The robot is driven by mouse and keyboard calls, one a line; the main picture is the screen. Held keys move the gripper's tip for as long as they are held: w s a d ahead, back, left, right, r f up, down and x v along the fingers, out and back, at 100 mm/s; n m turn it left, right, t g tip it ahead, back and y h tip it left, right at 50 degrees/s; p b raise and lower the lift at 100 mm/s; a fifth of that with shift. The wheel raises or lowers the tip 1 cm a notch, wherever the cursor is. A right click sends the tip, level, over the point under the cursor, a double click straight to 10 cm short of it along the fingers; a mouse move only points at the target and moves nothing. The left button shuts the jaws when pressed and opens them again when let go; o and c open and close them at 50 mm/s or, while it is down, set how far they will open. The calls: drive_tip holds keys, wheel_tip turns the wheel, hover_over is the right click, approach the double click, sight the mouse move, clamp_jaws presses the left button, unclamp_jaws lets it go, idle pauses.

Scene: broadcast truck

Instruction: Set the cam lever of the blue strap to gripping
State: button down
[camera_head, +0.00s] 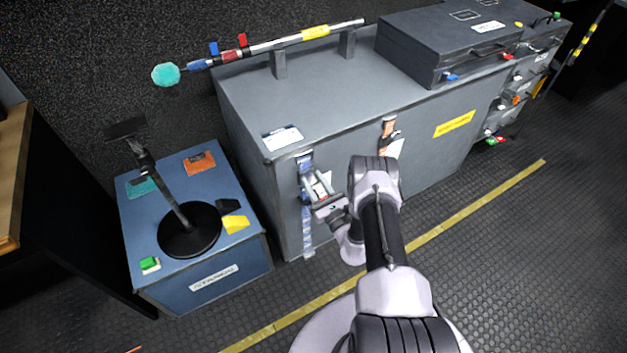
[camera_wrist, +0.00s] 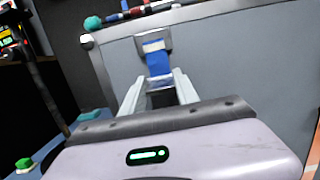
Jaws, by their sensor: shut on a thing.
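The blue strap (camera_head: 308,230) hangs down the front face of the grey case (camera_head: 345,110), near its left end. In the wrist view the blue strap (camera_wrist: 158,62) runs down from a metal buckle (camera_wrist: 153,43) to between my fingers. My gripper (camera_head: 319,187) is at the upper part of this strap, in front of the case. In the wrist view my gripper (camera_wrist: 158,84) has its two pale fingers on either side of a dark piece at the strap, shut on what seems to be the cam lever. The lever's exact angle is hidden by the fingers.
An orange strap (camera_head: 388,130) hangs to the right on the same case. A blue box (camera_head: 200,275) with a black stand (camera_head: 190,230) is at the left. A boom pole (camera_head: 290,40) and a dark case (camera_head: 450,40) lie on top. Patterned floor is clear at right.

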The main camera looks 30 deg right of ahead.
drive_tip(key=c, duration=0.9)
unclamp_jaws()
drive_tip(key=s+f+p, duration=0.1)
drive_tip(key=s+p, duration=0.1)
drive_tip(key=s, duration=0.3)
drive_tip(key=s+f+p, duration=0.1)
drive_tip(key=s+p, duration=0.1)
drive_tip(key=s, duration=0.4)
drive_tip(key=s+f+p, duration=0.1)
drive_tip(key=s+p, duration=0.1)
drive_tip(key=s, duration=0.4)
drive_tip(key=shift+s+d+f+p, duration=0.1)
drive_tip(key=shift+d+f+p, duration=0.05)
drive_tip(key=shift+d+p, duration=0.15)
